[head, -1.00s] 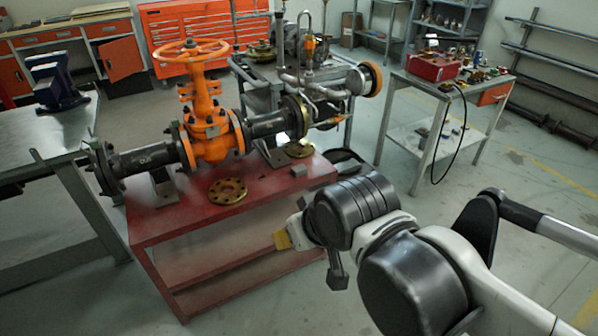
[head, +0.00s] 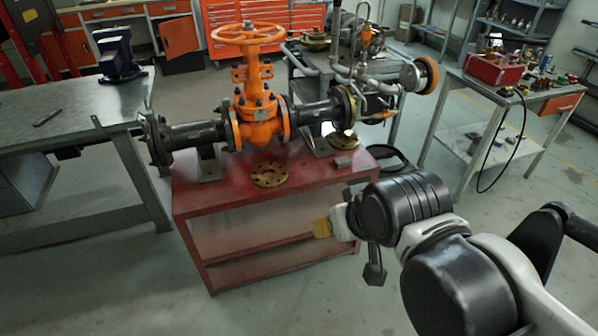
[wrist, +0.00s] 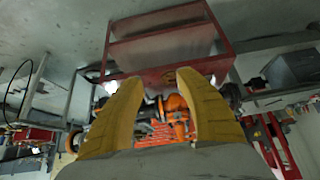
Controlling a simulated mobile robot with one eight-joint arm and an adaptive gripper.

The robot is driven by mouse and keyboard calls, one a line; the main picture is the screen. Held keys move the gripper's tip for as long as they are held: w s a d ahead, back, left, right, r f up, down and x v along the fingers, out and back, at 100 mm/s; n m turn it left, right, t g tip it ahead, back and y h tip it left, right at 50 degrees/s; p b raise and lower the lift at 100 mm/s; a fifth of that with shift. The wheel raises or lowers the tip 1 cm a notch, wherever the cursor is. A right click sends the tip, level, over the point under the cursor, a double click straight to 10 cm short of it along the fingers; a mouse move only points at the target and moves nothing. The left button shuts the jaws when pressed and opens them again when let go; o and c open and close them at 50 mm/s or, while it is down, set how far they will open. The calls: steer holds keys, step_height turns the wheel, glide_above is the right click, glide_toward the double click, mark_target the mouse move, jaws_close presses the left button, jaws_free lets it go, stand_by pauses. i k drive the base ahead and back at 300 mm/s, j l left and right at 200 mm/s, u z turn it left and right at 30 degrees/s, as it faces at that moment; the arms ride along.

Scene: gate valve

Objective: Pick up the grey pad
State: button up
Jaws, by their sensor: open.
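The grey pad (head: 342,162) is a small grey block. It lies on the red bench (head: 200,208), near its right end and just in front of the pipe support and a brass flange. My gripper (head: 322,228) is in front of the bench, lower than the pad in the picture and apart from it. Its yellow fingertips point left in the head view. In the wrist view my gripper (wrist: 159,80) has its two yellow fingers spread wide with nothing between them. I cannot make out the pad in the wrist view.
An orange gate valve (head: 258,118) with dark pipes stands along the bench. A flat brass flange (head: 269,174) lies left of the pad. A steel workbench (head: 75,115) stands left, a cart with a red toolbox (head: 494,68) right. The floor in front is clear.

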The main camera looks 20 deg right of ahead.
mark_target(341, 162)
steer(key=i+j+z, duration=0.2)
steer(key=i, duration=0.25)
steer(key=i+j+z, duration=0.2)
steer(key=i, duration=0.25)
steer(key=i+j+z, duration=0.2)
steer(key=i, duration=0.25)
